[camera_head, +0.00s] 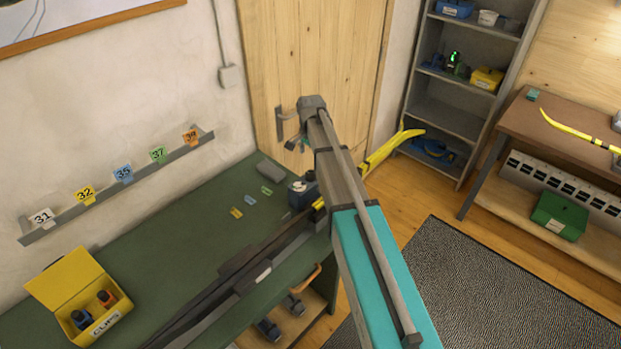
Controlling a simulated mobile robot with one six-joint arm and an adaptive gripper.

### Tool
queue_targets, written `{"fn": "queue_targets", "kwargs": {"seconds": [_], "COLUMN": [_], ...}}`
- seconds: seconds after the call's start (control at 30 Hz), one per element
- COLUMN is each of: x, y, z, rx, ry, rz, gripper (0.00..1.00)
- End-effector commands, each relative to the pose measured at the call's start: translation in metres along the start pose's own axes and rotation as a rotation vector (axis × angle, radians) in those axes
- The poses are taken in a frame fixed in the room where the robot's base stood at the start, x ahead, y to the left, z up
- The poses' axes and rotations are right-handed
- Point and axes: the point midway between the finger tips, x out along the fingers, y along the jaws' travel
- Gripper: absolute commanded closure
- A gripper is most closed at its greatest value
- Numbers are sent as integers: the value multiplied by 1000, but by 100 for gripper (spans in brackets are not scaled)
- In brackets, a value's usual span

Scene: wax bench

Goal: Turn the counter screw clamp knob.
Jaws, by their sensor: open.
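A small dark blue device with a grey round top (302,188) stands near the far right end of the green bench (170,230), just left of my arm. It may be the screw clamp with its knob, but it is too small to be sure. My arm reaches up from the lower right and crosses in front of the bench's right edge. My gripper (297,143) shows only as small dark parts below the arm's far end, in front of the door. It is open and appears empty, above and apart from the dark blue device. My arm hides part of the bench end.
A long dark ski-like bar (235,285) lies along the bench. A yellow curved piece (392,150) sticks out right of my arm. A yellow clips box (75,295) stands at the bench's left. A shelf (448,115) and brown table (565,125) stand right; the dark mat (480,290) is clear.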

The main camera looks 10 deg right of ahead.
Motion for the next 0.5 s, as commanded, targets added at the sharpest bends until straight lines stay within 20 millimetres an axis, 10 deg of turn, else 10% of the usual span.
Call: {"fn": "queue_targets", "kwargs": {"seconds": [0.5], "x": [44], "y": [0], "z": [0], "rx": [0], "ry": [0], "rz": [0], "gripper": [7]}}
